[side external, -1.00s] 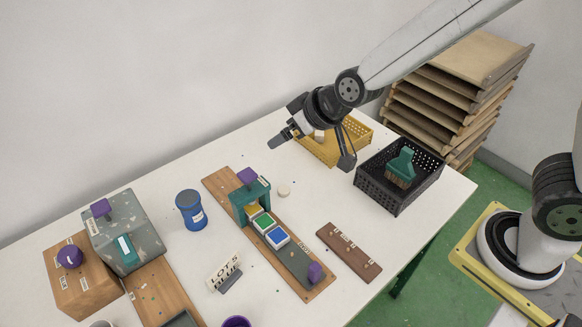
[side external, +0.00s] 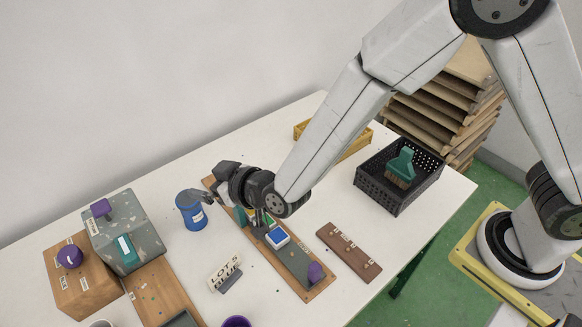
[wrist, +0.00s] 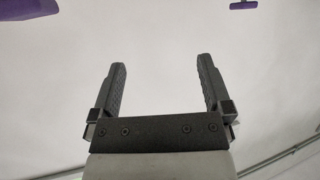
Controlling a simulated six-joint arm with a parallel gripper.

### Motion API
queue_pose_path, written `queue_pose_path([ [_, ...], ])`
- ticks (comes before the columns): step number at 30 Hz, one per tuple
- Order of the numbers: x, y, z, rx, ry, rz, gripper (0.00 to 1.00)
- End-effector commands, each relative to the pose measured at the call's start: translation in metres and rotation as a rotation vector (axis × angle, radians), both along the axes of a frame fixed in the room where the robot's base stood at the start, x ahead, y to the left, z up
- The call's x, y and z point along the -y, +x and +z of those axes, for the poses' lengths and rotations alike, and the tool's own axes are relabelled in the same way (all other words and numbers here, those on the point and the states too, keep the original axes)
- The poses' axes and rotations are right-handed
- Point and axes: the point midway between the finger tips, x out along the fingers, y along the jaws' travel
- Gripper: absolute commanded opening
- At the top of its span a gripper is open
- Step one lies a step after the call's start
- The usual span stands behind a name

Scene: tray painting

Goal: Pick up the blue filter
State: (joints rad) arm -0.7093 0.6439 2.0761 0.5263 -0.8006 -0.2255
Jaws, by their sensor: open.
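The blue filter (side external: 278,237), a blue square with a pale border, lies on the wooden board (side external: 322,288) in the side view, at the near end of a short row. A green square (side external: 267,220) beside it is partly hidden by my wrist. My gripper (side external: 194,196) is left of the row, above the table close to the blue can. In the wrist view my gripper (wrist: 161,62) shows two fingers wide apart with nothing between them. The blue filter cannot be made out there.
The blue can (side external: 191,212) is very near my gripper. A sign (side external: 224,272), a grey box (side external: 127,235) and a brown labelled strip (side external: 348,251) stand around the board. A black crate (side external: 398,206) holds a green brush (side external: 401,166). A yellow crate (side external: 357,144) is partly hidden by my arm.

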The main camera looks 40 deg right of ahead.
Motion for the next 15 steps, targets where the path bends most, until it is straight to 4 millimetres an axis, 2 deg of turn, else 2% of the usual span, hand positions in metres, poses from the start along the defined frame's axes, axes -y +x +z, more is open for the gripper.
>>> queue_pose_path([
  [1,0.001,0.0,-0.014,-0.006,-0.004,-0.001,1.0],
  [7,0.001,0.0,-0.058,-0.005,-0.003,-0.001,1.0],
  [12,0.001,0.0,-0.081,-0.004,-0.001,0.0,1.0],
  [15,0.0,0.0,-0.086,-0.002,0.001,-0.001,1.0],
])
